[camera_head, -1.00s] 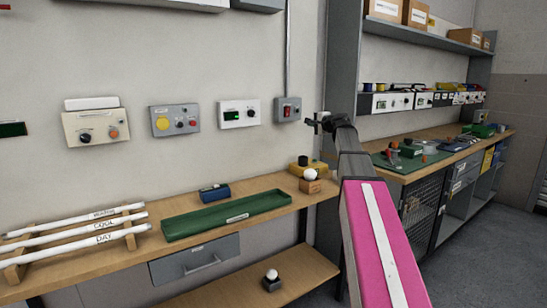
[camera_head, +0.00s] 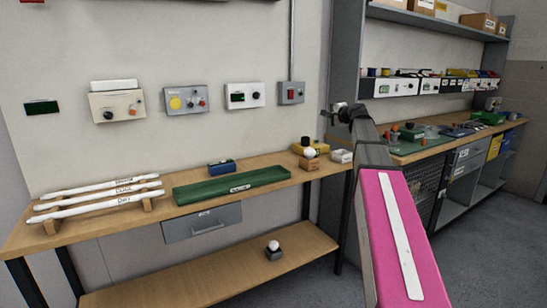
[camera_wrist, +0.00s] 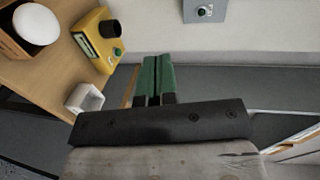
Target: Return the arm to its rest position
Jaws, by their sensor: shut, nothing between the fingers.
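My arm (camera_head: 402,235), with a pink link, reaches up from the bottom right in the head view. My gripper (camera_head: 331,112) is at its far end, in front of the wall near the right end of the wooden bench. In the wrist view my gripper (camera_wrist: 152,72) shows as two green fingers side by side, shut with nothing between them. They point past the bench edge toward the wall and touch nothing that I can see.
A red-switch box (camera_head: 291,93) is on the wall. A second workbench (camera_head: 420,153) stands right. Floor at lower right is clear.

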